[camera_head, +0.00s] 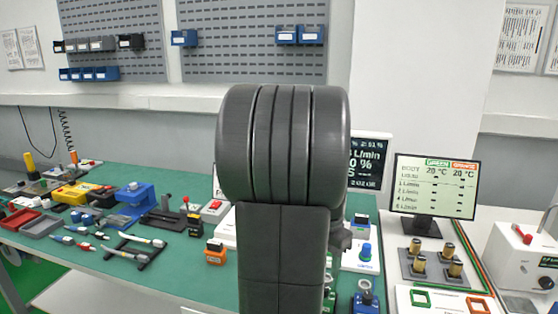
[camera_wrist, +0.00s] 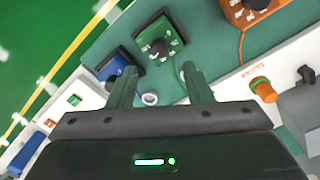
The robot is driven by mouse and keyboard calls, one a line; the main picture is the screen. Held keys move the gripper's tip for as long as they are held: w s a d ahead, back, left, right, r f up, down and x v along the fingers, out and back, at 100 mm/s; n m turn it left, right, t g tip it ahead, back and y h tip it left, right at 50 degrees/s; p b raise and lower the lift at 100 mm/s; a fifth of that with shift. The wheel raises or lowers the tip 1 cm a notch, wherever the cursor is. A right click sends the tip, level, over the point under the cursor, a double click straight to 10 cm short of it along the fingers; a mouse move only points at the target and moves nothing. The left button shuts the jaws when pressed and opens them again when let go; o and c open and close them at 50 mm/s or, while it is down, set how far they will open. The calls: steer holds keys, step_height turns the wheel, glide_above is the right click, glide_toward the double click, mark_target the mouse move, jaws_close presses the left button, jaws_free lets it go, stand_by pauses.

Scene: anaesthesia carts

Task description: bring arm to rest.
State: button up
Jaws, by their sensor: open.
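In the wrist view my gripper (camera_wrist: 160,88) is open, its two dark fingers apart with nothing held between them. Beyond the fingers lie the green table top (camera_wrist: 192,40) and a small dark-green block with a round knob (camera_wrist: 158,47). In the head view my dark arm rises in the middle of the picture and covers the centre of the table. The gripper itself does not show in the head view.
The green workbench (camera_head: 180,262) carries screwdrivers, a blue vise (camera_head: 135,195), an orange block (camera_head: 215,252) and red trays. At the right stand a monitor (camera_head: 434,185), brass fittings (camera_head: 417,246) and a white box (camera_head: 520,255). Blue bins (camera_head: 299,36) hang on the wall panel.

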step_height(320, 180, down, 8)
steer(key=shift+s+r, duration=0.1)
steer(key=shift+r, duration=0.05)
steer(key=shift+r, duration=0.1)
